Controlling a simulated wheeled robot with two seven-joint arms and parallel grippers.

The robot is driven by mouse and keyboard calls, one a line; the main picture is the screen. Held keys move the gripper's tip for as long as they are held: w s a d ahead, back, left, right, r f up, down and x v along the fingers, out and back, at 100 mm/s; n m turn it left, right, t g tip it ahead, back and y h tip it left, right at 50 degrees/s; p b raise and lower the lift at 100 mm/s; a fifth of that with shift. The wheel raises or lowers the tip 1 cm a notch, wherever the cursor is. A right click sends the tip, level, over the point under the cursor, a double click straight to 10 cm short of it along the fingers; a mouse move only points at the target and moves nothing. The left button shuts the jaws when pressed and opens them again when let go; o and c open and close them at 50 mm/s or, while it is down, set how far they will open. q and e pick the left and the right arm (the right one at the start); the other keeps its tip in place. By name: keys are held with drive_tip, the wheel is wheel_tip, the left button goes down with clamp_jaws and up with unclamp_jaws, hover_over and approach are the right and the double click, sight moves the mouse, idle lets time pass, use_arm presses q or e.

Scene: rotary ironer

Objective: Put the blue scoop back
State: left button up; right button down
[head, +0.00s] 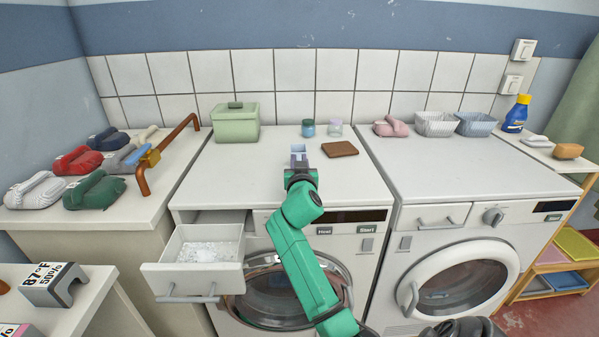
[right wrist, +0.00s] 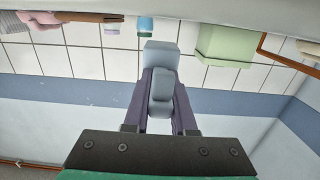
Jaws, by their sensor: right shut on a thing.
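The pale blue scoop (head: 298,149) is at the tip of my right gripper (head: 299,171), over the top of the left machine. It also shows in the right wrist view (right wrist: 161,57), where my right gripper (right wrist: 160,92) is shut on it, one finger on each side of its narrower part. I cannot tell how far it is above the machine top. My left gripper is not in view.
A drawer (head: 164,277) with white powder (head: 208,252) stands open at the left. A lidded green box (head: 236,126), two small jars (head: 308,128) and a brown block (head: 339,149) are on the machine top. A copper pipe (head: 168,149) rises at the left.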

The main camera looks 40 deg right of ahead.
wheel_tip(320, 180, down, 3)
drive_tip(key=shift+f, duration=0.15)
drive_tip(key=shift+f+b, duration=0.15)
drive_tip(key=shift+b, duration=0.25)
drive_tip(key=c, duration=0.7)
unclamp_jaws()
drive_tip(key=shift+c, duration=0.2)
